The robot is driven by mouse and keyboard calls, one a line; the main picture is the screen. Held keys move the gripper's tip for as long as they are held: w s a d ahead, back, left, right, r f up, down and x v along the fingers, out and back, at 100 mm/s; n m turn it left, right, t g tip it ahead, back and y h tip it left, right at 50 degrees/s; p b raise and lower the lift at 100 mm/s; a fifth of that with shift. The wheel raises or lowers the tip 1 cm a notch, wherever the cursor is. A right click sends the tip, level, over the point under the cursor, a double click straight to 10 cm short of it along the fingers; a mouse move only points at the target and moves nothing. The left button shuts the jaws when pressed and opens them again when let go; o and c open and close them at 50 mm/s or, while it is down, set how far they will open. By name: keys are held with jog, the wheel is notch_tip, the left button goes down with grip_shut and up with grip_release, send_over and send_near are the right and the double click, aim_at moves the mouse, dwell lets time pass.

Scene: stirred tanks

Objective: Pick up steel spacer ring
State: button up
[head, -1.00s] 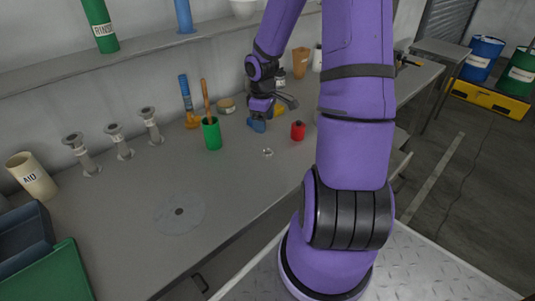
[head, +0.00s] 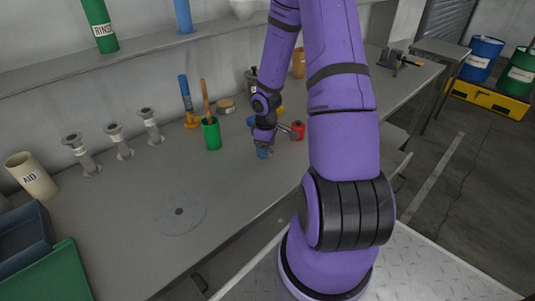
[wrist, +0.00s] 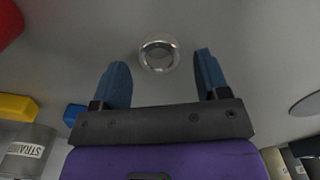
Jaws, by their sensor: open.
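The steel spacer ring (wrist: 159,53) is a small shiny ring lying flat on the grey bench. In the wrist view it sits between and slightly beyond the two blue fingertips, apart from both. My gripper (wrist: 160,78) is open and empty, with its fingers spread on either side of the ring's line. In the head view my gripper (head: 264,153) is low over the bench, and the ring is hidden behind it.
A red container (head: 298,131) stands close to the right of my gripper. A green cup (head: 211,134) holding a brown handle stands to the left. A flat grey disc (head: 181,214) lies on the front bench, with clear bench around it.

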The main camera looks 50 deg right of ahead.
jog(key=shift+f, duration=0.65)
jog(key=c, duration=1)
jog(key=shift+r, duration=0.2)
